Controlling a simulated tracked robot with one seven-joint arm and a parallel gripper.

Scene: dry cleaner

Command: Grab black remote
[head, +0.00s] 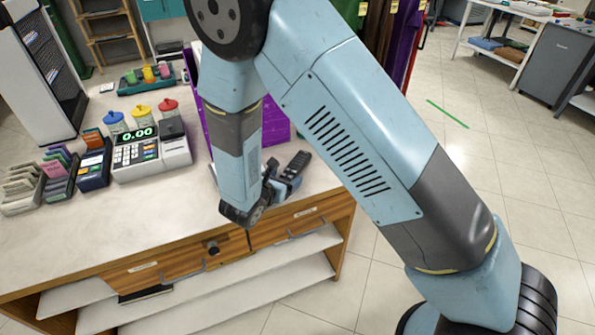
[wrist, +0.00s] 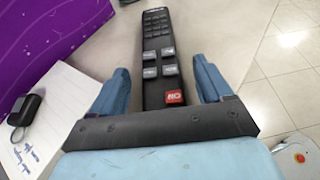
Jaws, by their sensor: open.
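The black remote (head: 297,164) lies near the right end of the counter, beside a purple box. In the wrist view the remote (wrist: 158,55) points away from me, with grey buttons and a red button at its near end. My gripper (wrist: 165,80) is open, with one blue finger on each side of the remote's near part. Gaps show between the remote and both fingers. In the head view my gripper (head: 283,178) is at the remote's near end, partly hidden by my arm.
The purple box (wrist: 50,30) stands left of the remote. A card with a black key fob (wrist: 24,110) lies at the left. The cash register (head: 137,152) and lidded jars stand farther left on the counter (head: 80,240). The counter's right edge is close to the remote.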

